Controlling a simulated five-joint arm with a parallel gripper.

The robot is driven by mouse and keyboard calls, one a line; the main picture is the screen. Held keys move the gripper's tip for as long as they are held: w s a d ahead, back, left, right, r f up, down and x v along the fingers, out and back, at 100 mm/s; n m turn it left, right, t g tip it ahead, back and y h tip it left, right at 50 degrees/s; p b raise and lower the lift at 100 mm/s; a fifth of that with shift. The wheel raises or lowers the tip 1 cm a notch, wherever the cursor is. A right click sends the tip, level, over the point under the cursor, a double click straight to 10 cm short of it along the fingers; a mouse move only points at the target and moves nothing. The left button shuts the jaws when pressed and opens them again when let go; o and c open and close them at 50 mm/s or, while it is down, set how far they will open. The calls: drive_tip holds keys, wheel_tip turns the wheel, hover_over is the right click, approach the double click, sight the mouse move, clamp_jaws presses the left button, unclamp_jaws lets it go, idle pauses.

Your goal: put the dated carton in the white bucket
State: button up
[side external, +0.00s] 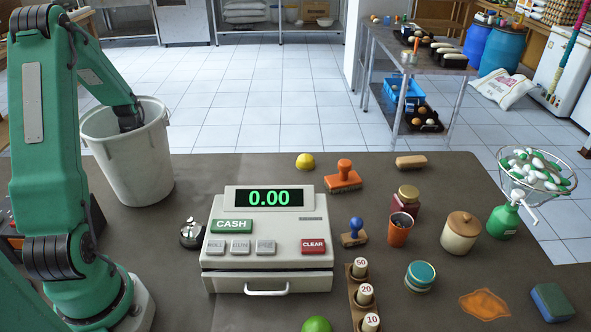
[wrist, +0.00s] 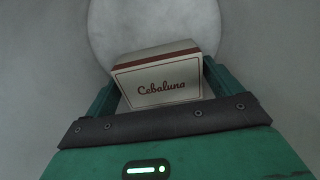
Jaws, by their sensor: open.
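The white bucket (side external: 138,165) stands at the left of the counter, and my arm reaches down into it. Its pale inside wall (wrist: 45,60) and round bottom fill the wrist view. A white carton (wrist: 163,90) with a brown-red band and the word "Cebaluna" is inside the bucket, between the fingers of my gripper (wrist: 160,73). The gripper is open. I cannot tell whether the carton rests on the bottom. No date shows on its visible faces. In the side view the bucket wall hides the carton and the fingers.
A cash register (side external: 268,240) stands right of the bucket, with a bell (side external: 193,233) between them. Stamps, jars and a brown cup (side external: 399,231) stand further right.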

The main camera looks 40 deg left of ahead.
wheel_tip(320, 180, up, 12)
idle(0.6)
